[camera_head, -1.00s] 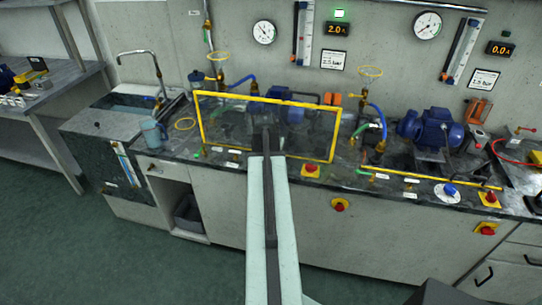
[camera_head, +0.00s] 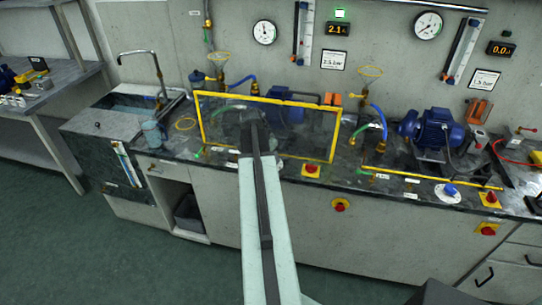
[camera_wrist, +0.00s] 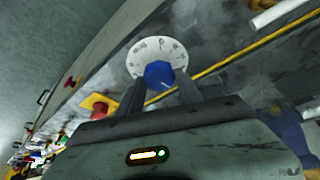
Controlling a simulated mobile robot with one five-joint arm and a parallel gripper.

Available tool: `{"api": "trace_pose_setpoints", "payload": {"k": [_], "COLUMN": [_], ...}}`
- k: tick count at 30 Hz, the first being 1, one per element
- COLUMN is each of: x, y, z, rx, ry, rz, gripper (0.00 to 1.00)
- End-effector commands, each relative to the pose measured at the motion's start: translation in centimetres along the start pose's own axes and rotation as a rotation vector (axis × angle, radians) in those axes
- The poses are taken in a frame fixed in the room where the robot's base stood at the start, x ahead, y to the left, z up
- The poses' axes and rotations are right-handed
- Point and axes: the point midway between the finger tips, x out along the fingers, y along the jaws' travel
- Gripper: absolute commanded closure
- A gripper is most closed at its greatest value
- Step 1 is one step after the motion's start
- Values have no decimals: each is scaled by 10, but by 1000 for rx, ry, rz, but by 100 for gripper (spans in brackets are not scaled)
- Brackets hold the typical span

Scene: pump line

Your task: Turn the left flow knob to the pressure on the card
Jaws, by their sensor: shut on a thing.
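The blue flow knob (camera_wrist: 158,74) sits on a white round dial plate (camera_wrist: 150,48) with dark marks in the wrist view. My gripper (camera_wrist: 161,86) is shut on this knob, one finger on each side. In the head view my arm hides the left knob. The left card (camera_head: 334,60) hangs on the wall and seems to read 2.5 bar, but its print is small. The left round gauge (camera_head: 264,32) is up on the wall. Its needle is too small to read surely. The left display (camera_head: 338,29) shows about 2.1 A.
A second blue knob (camera_head: 450,190) on a white dial is at right. Red stop buttons (camera_head: 311,168) line the bench edge.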

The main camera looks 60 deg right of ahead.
Motion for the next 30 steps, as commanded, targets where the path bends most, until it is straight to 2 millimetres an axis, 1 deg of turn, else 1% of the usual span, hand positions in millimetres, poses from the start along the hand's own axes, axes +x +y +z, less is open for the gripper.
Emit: {"api": "trace_pose_setpoints", "payload": {"k": [1, 9, 10, 12, 20, 23, 26, 30], "x": [0, 0, 0, 0, 0, -4, -14, -39], "y": [-2, -2, -2, -2, -1, -1, -1, -1], "z": [4, 4, 4, 3, 2, 1, 0, -1], "rx": [1, -1, -1, -1, -1, -1, -1, -1], "ry": [-8, -8, -8, -6, -3, -3, -3, -3], "rz": [-4, -4, -4, -4, -2, -2, -2, -3], "gripper": [99, 99, 53, 36, 36, 36, 36, 36]}}
